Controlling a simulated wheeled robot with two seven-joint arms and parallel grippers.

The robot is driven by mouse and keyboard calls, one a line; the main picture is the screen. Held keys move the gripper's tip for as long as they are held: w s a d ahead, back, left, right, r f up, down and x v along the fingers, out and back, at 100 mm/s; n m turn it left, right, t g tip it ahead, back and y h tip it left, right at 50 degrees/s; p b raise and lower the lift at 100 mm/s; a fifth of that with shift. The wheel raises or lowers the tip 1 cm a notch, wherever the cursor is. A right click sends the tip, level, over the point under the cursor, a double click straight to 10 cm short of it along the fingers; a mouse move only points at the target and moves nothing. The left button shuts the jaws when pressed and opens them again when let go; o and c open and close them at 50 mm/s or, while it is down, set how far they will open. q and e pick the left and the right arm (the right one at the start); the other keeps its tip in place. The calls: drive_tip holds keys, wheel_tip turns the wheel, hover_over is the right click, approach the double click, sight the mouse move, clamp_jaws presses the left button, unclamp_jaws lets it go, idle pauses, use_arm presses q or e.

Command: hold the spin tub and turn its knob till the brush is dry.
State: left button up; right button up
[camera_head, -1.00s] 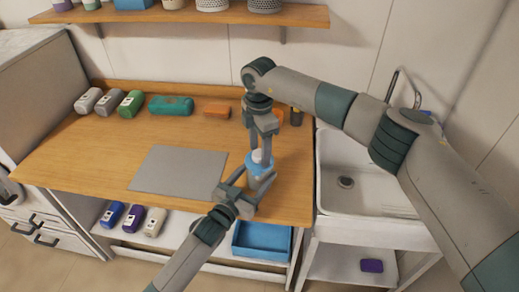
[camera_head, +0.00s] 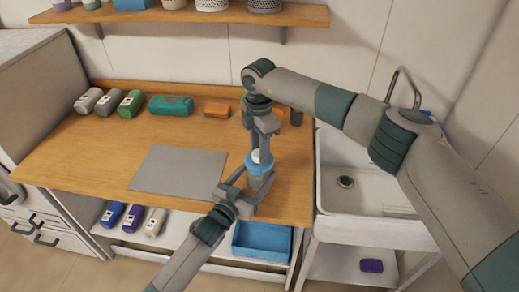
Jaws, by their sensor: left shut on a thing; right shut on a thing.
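The spin tub (camera_head: 257,167) is a small blue and white tub on the wooden counter, right of the grey mat. My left gripper (camera_head: 256,182) is shut around the tub from the front left, low on its body. My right gripper (camera_head: 262,150) points down from above and is shut on the pale knob at the tub's top. The jaws hide much of the tub and knob. I cannot make out the brush or tell whether it is wet.
A grey mat (camera_head: 180,173) lies left of the tub. Several bottles, a teal case (camera_head: 171,105) and an orange block (camera_head: 217,110) line the back of the counter. A white sink (camera_head: 375,187) is at the right. A blue bin (camera_head: 262,241) sits on the lower shelf.

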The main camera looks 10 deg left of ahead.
drive_tip(key=n, duration=0.6)
drive_tip(key=shift+n, duration=0.4)
drive_tip(key=n, duration=1)
drive_tip(key=shift+n, duration=0.4)
drive_tip(key=n, duration=0.3)
drive_tip(key=shift+n, duration=0.3)
drive_tip(key=n, duration=0.3)
drive_tip(key=shift+n, duration=0.3)
drive_tip(key=n, duration=0.3)
drive_tip(key=shift+n, duration=0.3)
